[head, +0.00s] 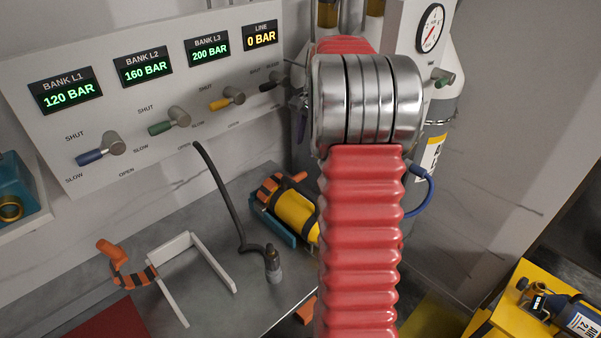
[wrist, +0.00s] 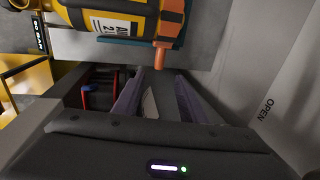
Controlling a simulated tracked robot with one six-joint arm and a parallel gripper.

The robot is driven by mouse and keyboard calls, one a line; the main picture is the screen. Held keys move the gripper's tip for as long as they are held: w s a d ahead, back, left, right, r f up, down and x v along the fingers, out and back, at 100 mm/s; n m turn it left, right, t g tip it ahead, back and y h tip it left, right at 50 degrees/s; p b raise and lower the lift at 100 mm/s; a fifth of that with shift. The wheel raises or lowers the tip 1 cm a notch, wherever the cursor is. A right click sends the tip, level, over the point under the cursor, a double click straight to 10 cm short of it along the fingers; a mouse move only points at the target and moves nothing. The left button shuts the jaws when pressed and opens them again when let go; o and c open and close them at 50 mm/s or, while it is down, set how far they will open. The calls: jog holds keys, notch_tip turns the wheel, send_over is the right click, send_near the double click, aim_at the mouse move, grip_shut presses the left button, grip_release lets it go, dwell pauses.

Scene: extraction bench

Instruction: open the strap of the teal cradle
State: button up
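The teal cradle (head: 273,226) lies on the grey bench and holds a yellow cylinder (head: 296,212). Its orange strap (head: 270,187) lies across the cylinder's far-left end, and an orange tab (head: 294,178) sticks out from it. My arm hides the cylinder's right end. In the wrist view the cylinder (wrist: 118,20) is at the top, with the orange strap (wrist: 172,14) over it and a sliver of teal cradle beside it. The tab (wrist: 160,56) points down toward my gripper (wrist: 159,76). The gripper's purple fingers are apart with nothing between them, and no contact with the tab is clear.
A panel with valve levers (head: 168,122) and pressure displays stands behind the bench. A dark bent hose (head: 222,190) rises left of the cradle. A white cradle (head: 190,262) with an opened orange strap lies at left. A yellow stand (head: 520,315) holds another cylinder at lower right.

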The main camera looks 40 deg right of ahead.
aim_at(300, 174)
jog(key=w+f, duration=0.1)
jog(key=f, duration=0.8)
jog(key=w+f, duration=0.1)
jog(key=f, duration=0.3)
jog(key=shift+w+f, duration=0.2)
jog(key=shift+w, duration=0.15)
jog(key=shift+c, duration=0.2)
grip_shut()
